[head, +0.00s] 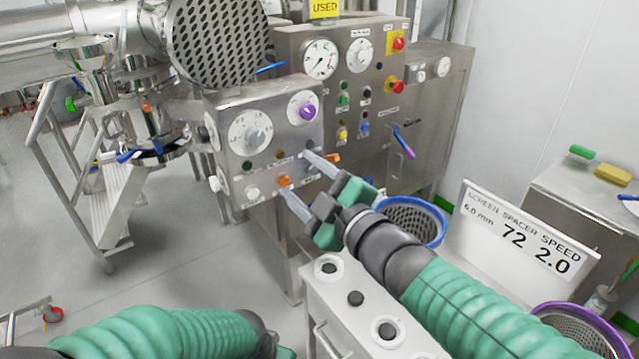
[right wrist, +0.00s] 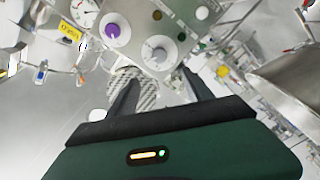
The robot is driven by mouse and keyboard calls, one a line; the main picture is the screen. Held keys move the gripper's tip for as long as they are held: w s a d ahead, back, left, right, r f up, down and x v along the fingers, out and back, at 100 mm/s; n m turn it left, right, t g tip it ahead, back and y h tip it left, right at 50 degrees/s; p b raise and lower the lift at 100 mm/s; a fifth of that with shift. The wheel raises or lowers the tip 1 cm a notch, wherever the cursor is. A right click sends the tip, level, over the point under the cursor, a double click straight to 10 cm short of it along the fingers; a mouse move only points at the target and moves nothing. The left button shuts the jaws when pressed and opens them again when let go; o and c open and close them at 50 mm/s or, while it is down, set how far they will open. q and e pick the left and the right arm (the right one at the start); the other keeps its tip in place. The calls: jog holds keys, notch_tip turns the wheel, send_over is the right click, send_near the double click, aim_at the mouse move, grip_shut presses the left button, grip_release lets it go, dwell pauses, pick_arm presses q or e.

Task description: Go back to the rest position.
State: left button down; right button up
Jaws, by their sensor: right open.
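My right gripper (head: 297,175) reaches in from the lower right on its green-sleeved arm. Its two grey fingers are apart, with nothing between them, in front of the lower right of the small control box (head: 228,165). In the right wrist view the gripper (right wrist: 158,78) is also open and empty, with the box's dials beyond the fingers. Contact between fingertips and box cannot be told. My left arm (head: 160,335) lies across the bottom left of the head view. Its fingers are out of the picture.
Below my right arm is a white cart (head: 325,315); behind the arm is a blue-rimmed screen (head: 440,222). A white sign (head: 515,240) stands right.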

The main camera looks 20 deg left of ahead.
jog(key=w+d+f+m+h+p, duration=0.2)
jog(key=d+f+m+h, duration=0.3)
jog(key=d+f, duration=0.4)
jog(key=w+d+f+m+h+p, duration=0.1)
jog(key=w+d+f+m+h, duration=0.1)
jog(key=d+f+m+h, duration=0.65)
jog(key=s+d+f+m+g+p, duration=0.1)
jog(key=s+d+f+m+g, duration=0.1)
jog(key=s+d+f, duration=0.2)
jog(key=s+d+f+m+g+p, duration=0.1)
jog(key=s+d+f+m+g, duration=0.1)
jog(key=s+d, duration=0.6)
jog(key=s+d+f+m+g, duration=0.3)
jog(key=s+d+f+g, duration=0.1)
jog(key=s+d+f, duration=0.3)
jog(key=shift+s+h+p, duration=0.35)
jog(key=shift+s+p, duration=0.05)
jog(key=shift+s, duration=0.5)
jog(key=shift+w+a, duration=0.1)
jog(key=shift+w, duration=0.05)
